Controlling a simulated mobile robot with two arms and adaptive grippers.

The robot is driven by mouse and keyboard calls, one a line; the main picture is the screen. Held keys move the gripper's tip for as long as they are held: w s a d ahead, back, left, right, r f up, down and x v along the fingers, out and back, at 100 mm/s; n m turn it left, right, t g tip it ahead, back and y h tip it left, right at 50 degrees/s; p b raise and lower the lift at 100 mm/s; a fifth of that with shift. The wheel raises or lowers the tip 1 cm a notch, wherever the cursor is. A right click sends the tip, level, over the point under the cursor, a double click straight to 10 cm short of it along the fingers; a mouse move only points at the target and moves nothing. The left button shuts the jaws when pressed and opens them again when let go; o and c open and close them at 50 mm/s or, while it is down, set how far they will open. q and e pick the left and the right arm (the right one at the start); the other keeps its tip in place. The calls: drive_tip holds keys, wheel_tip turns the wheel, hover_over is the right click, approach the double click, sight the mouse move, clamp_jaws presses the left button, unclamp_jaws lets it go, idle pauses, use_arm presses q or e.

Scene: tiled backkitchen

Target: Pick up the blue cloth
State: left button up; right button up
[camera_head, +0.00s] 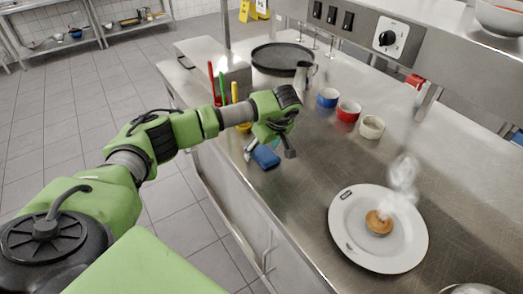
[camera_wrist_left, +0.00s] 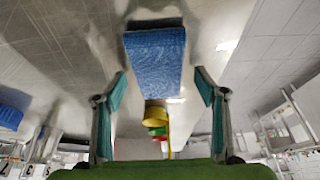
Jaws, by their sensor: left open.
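The blue cloth (camera_head: 265,157) lies on the steel counter near its left edge, just below my left gripper (camera_head: 270,146). In the left wrist view the blue cloth (camera_wrist_left: 155,50) is a folded-looking blue block straight ahead, in line with the gap between the fingers. My left gripper (camera_wrist_left: 159,76) is open, one finger to each side of that gap, with nothing held. In the head view the wrist hides part of the area around the cloth. My right gripper is not in view.
Blue (camera_head: 327,97), red (camera_head: 348,111) and cream (camera_head: 371,127) ramekins stand right of the gripper. A white plate (camera_head: 342,222) with a small brown food item is in front. Coloured handles (camera_head: 223,88) and a dark round pan (camera_head: 281,57) are behind.

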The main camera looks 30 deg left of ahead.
sight(259, 148)
use_arm(q)
drive_tip(key=c, duration=1.2)
drive_tip(key=shift+w+r, duration=0.1)
drive_tip(key=shift+r, duration=0.4)
wheel_tip(259, 148, up, 2)
drive_tip(key=shift+r+b, duration=0.15)
drive_tip(key=shift+b, duration=0.35)
drive_tip(key=s+a+r+b, duration=0.1)
drive_tip(key=s+r, duration=0.2)
drive_tip(key=s, duration=0.1)
drive_tip(key=s+a+r+b, duration=0.2)
drive_tip(key=s+r, duration=0.1)
drive_tip(key=s, duration=0.1)
drive_tip(key=s+a+r+b, duration=0.1)
drive_tip(key=s+a+r, duration=0.1)
drive_tip(key=s, duration=0.3)
drive_tip(key=shift+s+a+r+b, duration=0.1)
drive_tip(key=shift+r+b, duration=0.25)
drive_tip(key=shift+r, duration=0.55)
